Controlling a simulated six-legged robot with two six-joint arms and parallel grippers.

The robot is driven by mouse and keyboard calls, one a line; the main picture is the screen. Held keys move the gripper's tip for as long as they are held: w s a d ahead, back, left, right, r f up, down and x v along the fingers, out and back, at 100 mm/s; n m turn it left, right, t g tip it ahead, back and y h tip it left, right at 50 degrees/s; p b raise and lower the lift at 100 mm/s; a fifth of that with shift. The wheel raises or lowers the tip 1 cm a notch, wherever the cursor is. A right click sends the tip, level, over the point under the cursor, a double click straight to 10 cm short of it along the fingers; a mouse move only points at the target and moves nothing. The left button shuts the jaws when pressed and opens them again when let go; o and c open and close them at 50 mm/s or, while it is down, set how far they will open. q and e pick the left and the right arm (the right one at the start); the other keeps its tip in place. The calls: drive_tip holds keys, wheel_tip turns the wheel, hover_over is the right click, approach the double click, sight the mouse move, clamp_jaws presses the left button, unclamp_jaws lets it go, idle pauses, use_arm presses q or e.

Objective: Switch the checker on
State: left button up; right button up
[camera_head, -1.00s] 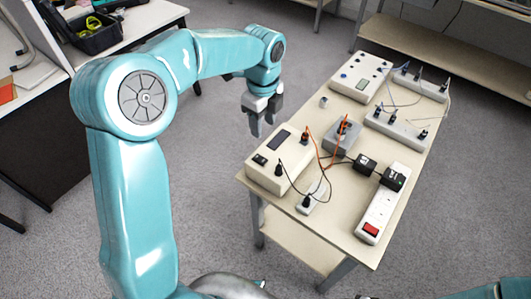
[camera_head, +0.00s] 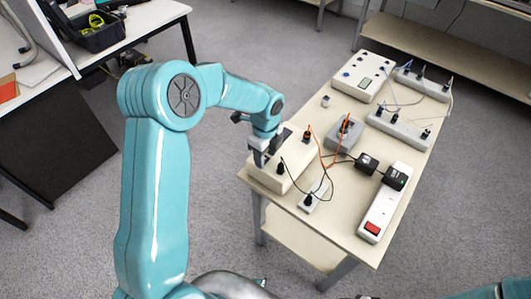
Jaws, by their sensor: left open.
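A cream box (camera_head: 280,175) with a dark display, which may be the checker, sits at the near left of the table. Black and orange plugs stand in its top. My left gripper (camera_head: 261,159) is open, pointing down over the box's left end. It hides the small dark panel there and part of the display. I cannot tell whether the fingers touch the box. Another cream box (camera_head: 361,76) with blue knobs and a small display stands at the back of the table. My right gripper is out of view.
The table (camera_head: 333,222) also holds a white power strip (camera_head: 381,210) with a red switch, black adapters (camera_head: 380,171), a grey box (camera_head: 344,135) and grey socket strips (camera_head: 398,128). Loose orange and black cables cross the middle. A workbench stands at the left.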

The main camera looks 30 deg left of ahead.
use_arm(q)
drive_tip(key=shift+w, duration=0.1)
clamp_jaws()
drive_tip(key=shift+a+r+h+p, duration=0.3)
drive_tip(key=shift+h+p, duration=0.3)
drive_tip(key=shift+p, duration=0.5)
drive_tip(key=shift+a+f+h, duration=0.15)
drive_tip(key=shift+h, duration=0.75)
unclamp_jaws()
